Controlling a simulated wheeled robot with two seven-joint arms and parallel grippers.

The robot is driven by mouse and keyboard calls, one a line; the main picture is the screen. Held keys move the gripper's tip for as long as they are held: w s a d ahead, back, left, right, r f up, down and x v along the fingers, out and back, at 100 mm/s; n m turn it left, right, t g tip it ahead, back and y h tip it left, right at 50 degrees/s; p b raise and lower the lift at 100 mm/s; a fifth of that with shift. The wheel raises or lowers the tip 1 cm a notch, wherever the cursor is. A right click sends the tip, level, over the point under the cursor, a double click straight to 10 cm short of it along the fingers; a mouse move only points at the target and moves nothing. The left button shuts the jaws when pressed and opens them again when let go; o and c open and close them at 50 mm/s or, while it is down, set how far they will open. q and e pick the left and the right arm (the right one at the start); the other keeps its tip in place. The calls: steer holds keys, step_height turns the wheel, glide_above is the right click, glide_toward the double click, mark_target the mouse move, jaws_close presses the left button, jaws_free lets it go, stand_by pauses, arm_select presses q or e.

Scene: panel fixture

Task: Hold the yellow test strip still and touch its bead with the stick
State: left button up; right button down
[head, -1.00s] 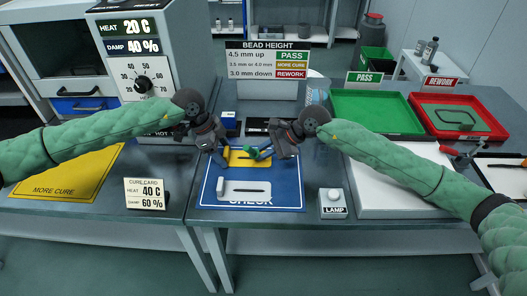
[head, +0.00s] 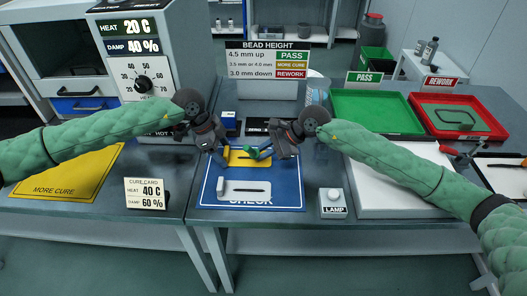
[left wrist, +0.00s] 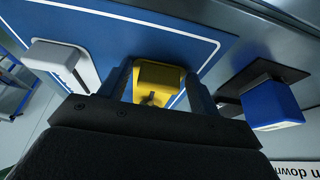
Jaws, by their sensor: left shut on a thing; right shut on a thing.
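The yellow test strip (head: 238,160) lies on the blue CHECK mat (head: 285,199). My left gripper (head: 223,156) is shut on the strip's left end; in the left wrist view the strip (left wrist: 160,74) sits between the two fingers (left wrist: 160,92). My right gripper (head: 269,150) is shut on the green stick (head: 258,154), whose tip is over the strip's right part. The bead is a dark line, partly hidden by the stick and gripper; I cannot tell whether the stick touches it.
A small blue device (head: 229,123) stands behind. The lamp box (head: 332,204) is at the right. Green PASS (head: 370,108) and red REWORK (head: 487,133) trays stand farther right.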

steer(key=shift+s+f, duration=0.1)
steer(key=shift+f, duration=0.1)
steer(key=shift+r, duration=3.6)
arm_select(q)
steer(key=o, duration=1.1)
steer(key=shift+r, duration=0.1)
